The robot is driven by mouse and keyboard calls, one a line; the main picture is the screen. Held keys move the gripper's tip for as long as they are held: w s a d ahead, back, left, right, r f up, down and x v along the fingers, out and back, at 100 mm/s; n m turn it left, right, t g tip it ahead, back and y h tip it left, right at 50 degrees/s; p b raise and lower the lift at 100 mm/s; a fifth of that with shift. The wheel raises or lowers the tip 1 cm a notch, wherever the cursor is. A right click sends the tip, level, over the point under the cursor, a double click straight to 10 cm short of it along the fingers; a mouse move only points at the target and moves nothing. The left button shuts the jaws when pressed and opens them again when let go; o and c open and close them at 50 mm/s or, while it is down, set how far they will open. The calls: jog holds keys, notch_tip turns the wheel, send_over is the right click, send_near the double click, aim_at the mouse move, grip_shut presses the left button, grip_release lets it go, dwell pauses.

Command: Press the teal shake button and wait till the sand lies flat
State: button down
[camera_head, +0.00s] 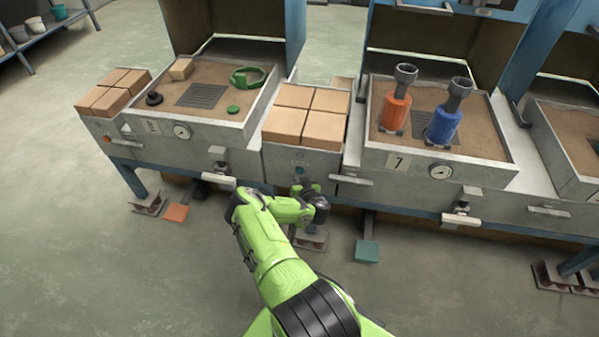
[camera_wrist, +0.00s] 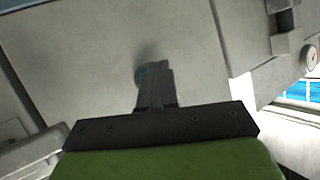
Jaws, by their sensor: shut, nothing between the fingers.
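The teal button (camera_head: 299,170) is on the grey front panel below the brick shelf, between two sand boxes. In the head view my wrist is just below and in front of that panel. The left sand box (camera_head: 243,137) and the right sand box (camera_head: 500,171) hold brown sand; I cannot tell exactly how flat it lies.
An orange cylinder (camera_head: 396,106) and a blue cylinder (camera_head: 444,124) stand in the right box. A green ring (camera_head: 247,76) and a tan block (camera_head: 181,68) lie in the left box. An orange pedal (camera_head: 176,213) and a teal pedal (camera_head: 367,251) are on the floor. Handles jut from the fronts.

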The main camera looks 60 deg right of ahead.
jog(key=shift+w+d, duration=0.1)
jog(key=shift+d, duration=0.2)
jog(key=shift+w+d, duration=0.15)
jog(key=shift+d, duration=0.25)
dwell(0.5)
jog(key=shift+a+p, duration=0.1)
jog(key=shift+p, duration=0.2)
jog(key=shift+s+a+p, duration=0.3)
jog(key=shift+a+p, duration=0.05)
jog(key=shift+a, duration=0.3)
jog(key=shift+s+a+p, duration=0.25)
jog(key=shift+s+a, duration=0.1)
jog(key=shift+a, duration=0.4)
jog(key=shift+s+a+p, duration=0.25)
jog(key=shift+s+a, duration=0.05)
jog(key=shift+a, duration=0.5)
jog(key=shift+s+a+p, duration=0.25)
jog(key=shift+s+a, duration=0.1)
jog(key=shift+a, duration=0.4)
